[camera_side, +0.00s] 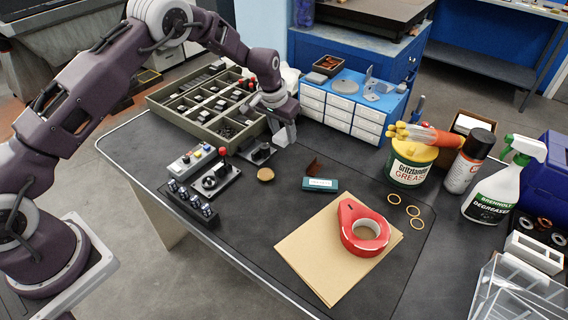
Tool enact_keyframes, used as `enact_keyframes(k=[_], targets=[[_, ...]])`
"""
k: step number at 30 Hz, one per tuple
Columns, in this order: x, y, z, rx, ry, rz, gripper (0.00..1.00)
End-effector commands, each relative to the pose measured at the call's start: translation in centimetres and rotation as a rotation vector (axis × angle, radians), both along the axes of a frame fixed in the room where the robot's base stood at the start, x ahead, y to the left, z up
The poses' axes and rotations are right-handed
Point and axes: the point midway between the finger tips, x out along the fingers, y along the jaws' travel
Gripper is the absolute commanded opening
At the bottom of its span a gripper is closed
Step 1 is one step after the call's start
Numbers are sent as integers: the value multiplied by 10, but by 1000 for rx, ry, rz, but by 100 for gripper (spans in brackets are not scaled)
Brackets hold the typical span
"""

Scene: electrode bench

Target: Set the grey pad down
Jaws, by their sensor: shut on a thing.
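My gripper (284,127) points down over the back left of the dark bench mat, just right of the compartment tray. It is shut on a small grey thing, taken to be the grey pad (285,137); at this size I cannot clearly part it from the fingers. It looks a little above the mat, but I cannot tell the gap. A small dark device (258,152) with a grey top stands just left of and below my gripper. A control box (215,180) with a round dial and a red knob stands nearer the front left.
The olive tray (165,101) of parts is close on the left. A blue cabinet with white drawers (341,119) stands behind right. A wooden disc (265,174), a teal block (320,184) and a red tape dispenser (363,228) lie in front. Some bare mat lies between them.

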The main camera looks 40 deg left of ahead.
Motion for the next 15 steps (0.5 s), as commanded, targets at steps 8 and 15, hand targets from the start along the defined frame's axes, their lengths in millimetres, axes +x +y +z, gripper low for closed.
enact_keyframes(k=[8,15], targets=[[0,0,-57,1,4,-14,0],[-1,0,-95,0,5,-11,0]])
